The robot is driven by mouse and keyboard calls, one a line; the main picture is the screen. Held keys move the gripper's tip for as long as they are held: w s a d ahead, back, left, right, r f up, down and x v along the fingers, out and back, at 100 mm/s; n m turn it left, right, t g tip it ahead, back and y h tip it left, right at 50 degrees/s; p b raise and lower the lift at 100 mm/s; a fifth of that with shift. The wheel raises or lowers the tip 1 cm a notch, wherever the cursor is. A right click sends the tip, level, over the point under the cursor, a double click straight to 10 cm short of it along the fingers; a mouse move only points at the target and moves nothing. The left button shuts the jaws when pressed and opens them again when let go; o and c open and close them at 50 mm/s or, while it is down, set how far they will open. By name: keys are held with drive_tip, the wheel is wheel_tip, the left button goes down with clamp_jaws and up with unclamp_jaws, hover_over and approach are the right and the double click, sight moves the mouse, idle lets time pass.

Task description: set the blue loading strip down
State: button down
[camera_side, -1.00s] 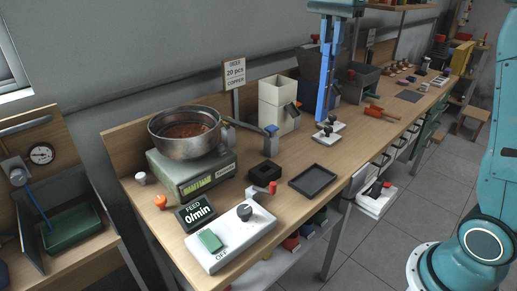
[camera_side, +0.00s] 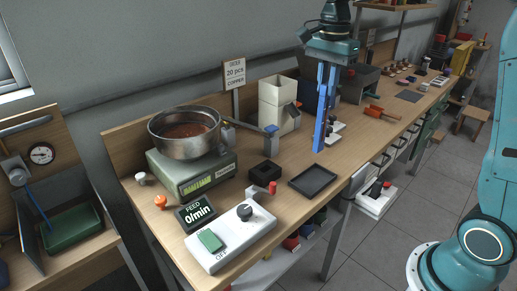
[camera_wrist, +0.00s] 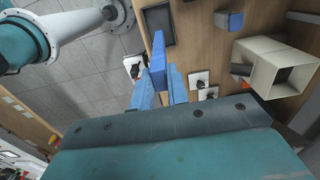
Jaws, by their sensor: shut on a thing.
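The blue loading strip (camera_side: 319,133) hangs upright from my gripper (camera_side: 327,92) in the side view. My gripper points down and is shut on the strip. The strip's lower end is close to the wooden bench top; I cannot tell whether it touches. In the wrist view the strip (camera_wrist: 158,58) shows between the two blue fingers of my gripper (camera_wrist: 160,75). A white base with dark knobs (camera_side: 335,131) stands just to the right of the strip and is partly hidden by it.
A cream hopper box (camera_side: 277,103) stands left of the strip, with a blue-topped post (camera_side: 271,139) nearer. A black tray (camera_side: 313,180) lies in front. A red-orange tool (camera_side: 380,113) lies to the right. Bare bench (camera_side: 290,155) shows left of the strip.

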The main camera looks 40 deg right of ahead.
sight(322, 122)
wheel_tip(322, 122, down, 6)
drive_tip(key=shift+f, duration=2.5)
drive_tip(key=c, duration=1.4)
unclamp_jaws()
drive_tip(key=shift+o, duration=0.2)
drive_tip(key=shift+r, duration=0.15)
wheel_tip(322, 122, up, 12)
